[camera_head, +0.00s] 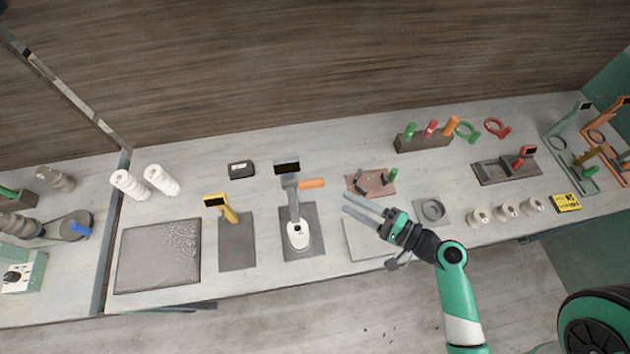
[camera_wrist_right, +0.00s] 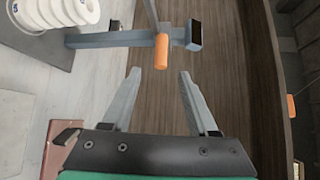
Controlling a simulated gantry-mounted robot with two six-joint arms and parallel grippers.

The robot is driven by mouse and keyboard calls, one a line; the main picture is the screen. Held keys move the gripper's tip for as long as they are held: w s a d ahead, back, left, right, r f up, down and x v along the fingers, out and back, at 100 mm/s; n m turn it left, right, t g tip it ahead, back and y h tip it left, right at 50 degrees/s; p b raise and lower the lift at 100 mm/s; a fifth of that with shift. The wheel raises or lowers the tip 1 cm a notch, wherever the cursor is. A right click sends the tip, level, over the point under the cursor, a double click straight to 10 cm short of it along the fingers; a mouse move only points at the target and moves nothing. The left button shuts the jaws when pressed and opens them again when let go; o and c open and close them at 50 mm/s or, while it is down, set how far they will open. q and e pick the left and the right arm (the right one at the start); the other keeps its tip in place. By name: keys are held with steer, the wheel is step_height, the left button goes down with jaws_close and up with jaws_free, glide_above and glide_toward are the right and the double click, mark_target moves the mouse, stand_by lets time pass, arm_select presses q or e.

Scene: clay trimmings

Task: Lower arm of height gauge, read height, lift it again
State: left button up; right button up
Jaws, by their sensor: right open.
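The height gauge (camera_head: 291,190) stands on a dark grey plate (camera_head: 313,240) near the middle of the bench. It has a grey post, a dark display (camera_head: 287,167) at the top and an orange handle (camera_head: 312,183) pointing right. A white ceramic piece (camera_head: 298,236) sits on the plate in front of the post. My right gripper (camera_head: 346,203) is open and empty, to the right of the gauge and apart from it. In the right wrist view the orange handle (camera_wrist_right: 161,51) shows just beyond and between the open fingertips (camera_wrist_right: 160,74). My left gripper is not in view.
A reddish plate (camera_head: 372,183) with small fittings lies behind my right gripper. A pale board (camera_head: 362,240) lies under it. A yellow gauge (camera_head: 223,207) on a grey plate stands left. A dark holder (camera_head: 423,143) with coloured handles stands at the back right.

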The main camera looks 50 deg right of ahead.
mark_target(313, 184)
steer(key=w+b, duration=0.1)
steer(key=w, duration=0.3)
steer(key=w+f+b, duration=0.1)
steer(key=w, duration=0.2)
steer(key=w+a+b, duration=0.1)
steer(key=w+b, duration=0.1)
steer(key=w, duration=0.2)
steer(key=shift+w+f, duration=0.2)
steer(key=shift+w, duration=0.15)
jaws_close()
stand_by(1.0)
